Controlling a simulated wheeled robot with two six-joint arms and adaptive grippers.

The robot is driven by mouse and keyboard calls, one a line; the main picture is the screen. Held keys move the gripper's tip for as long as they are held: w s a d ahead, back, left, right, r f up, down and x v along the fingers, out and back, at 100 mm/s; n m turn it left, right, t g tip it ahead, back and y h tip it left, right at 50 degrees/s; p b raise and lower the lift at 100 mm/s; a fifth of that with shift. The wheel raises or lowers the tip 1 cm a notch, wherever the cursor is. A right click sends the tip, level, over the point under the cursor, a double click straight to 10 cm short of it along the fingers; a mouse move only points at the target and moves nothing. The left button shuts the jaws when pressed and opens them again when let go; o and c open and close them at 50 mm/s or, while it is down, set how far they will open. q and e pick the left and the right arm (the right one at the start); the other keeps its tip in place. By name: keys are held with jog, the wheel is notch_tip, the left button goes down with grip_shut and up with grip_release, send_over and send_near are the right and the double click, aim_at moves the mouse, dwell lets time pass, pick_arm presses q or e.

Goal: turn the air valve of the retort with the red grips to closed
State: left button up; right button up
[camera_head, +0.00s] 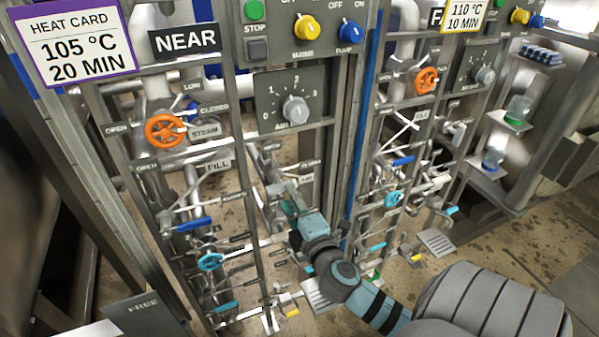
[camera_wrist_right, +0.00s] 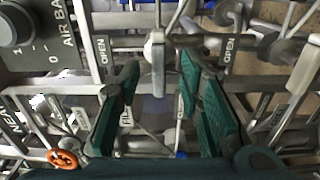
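My right gripper (camera_head: 289,205) reaches into the near retort's pipework, just below the air dial (camera_head: 296,109). In the right wrist view my right gripper (camera_wrist_right: 160,66) has its two green fingers spread apart. A pale grey lever (camera_wrist_right: 158,68) with a rounded pivot hangs between the fingertips, with visible gaps on both sides. OPEN labels (camera_wrist_right: 102,50) stand on either side of it. Whether this lever is the air valve I cannot tell. My left gripper is not in view.
An orange steam handwheel (camera_head: 165,131) and a blue lever grip (camera_head: 194,224) are left of my right arm. A blue-edged post (camera_head: 362,130) stands close on its right, before a second retort panel with another orange handwheel (camera_head: 427,80). Pipes and bars crowd the space.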

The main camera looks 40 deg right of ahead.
jog(key=v, duration=0.7)
jog(key=s+d+f+m+g+y, duration=0.1)
jog(key=s+f+m+g, duration=0.35)
jog(key=f, duration=1.25)
jog(key=s+f+m+g+y, duration=0.2)
jog(key=s+f+g, duration=0.4)
jog(key=f, duration=1.1)
jog(key=s+a+f+m+g+y, duration=0.1)
jog(key=s+a+f+m+g, duration=0.1)
jog(key=s+f, duration=0.5)
jog(key=s+a+f+m+g+y, duration=0.1)
jog(key=s+a+f+m+g, duration=0.2)
jog(key=s, duration=1.1)
jog(key=shift+a+f+m, duration=1.15)
jog(key=shift+a+f, duration=0.35)
jog(key=shift+f, duration=0.9)
